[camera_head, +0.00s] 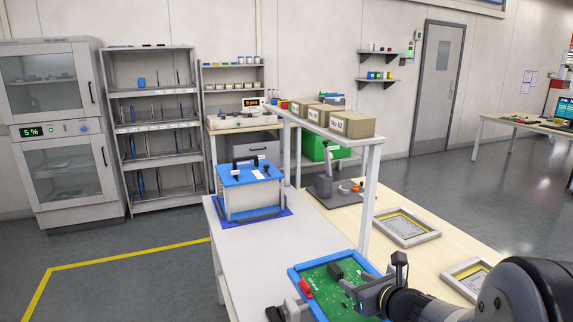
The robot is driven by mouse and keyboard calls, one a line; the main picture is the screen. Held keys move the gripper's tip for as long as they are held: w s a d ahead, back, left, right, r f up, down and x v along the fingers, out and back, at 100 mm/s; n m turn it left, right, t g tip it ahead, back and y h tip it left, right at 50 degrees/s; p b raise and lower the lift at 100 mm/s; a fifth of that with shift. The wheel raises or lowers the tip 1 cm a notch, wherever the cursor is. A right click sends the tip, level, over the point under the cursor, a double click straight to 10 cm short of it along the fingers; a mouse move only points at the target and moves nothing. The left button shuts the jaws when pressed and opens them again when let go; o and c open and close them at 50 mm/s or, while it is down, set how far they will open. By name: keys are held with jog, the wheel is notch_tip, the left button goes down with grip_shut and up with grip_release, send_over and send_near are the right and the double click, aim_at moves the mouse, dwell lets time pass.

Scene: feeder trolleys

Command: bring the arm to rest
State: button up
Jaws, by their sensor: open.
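My arm reaches in from the lower right corner. My gripper (352,288) is at its end, low over a green circuit board (328,300) in a blue frame at the front of the white table. The gripper is open and nothing shows held between the jaws. Its fingertips are small and partly blend with dark parts on the board, so I cannot tell whether they touch it. My wrist and forearm hide the right part of the board and frame.
A red part (305,288) sits by the frame's left edge. A blue-lidded box (250,190) stands further back on the white table (262,250). To the right, a wooden bench (345,215) carries framed trays (406,228). A shelf with cardboard boxes (352,124) rises behind.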

aim_at(341, 273)
jog(key=x, duration=0.8)
jog(key=shift+s, duration=0.1)
jog(key=r+p, duration=0.3)
jog(key=shift+w+a, duration=0.1)
jog(key=shift+w, duration=0.2)
jog(key=shift+w+a+r+p, duration=0.15)
jog(key=shift+r+p, duration=0.45)
jog(key=shift+p, duration=0.5)
notch_tip(341, 273, up, 4)
jog(key=p, duration=0.3)
jog(key=shift+r, duration=0.15)
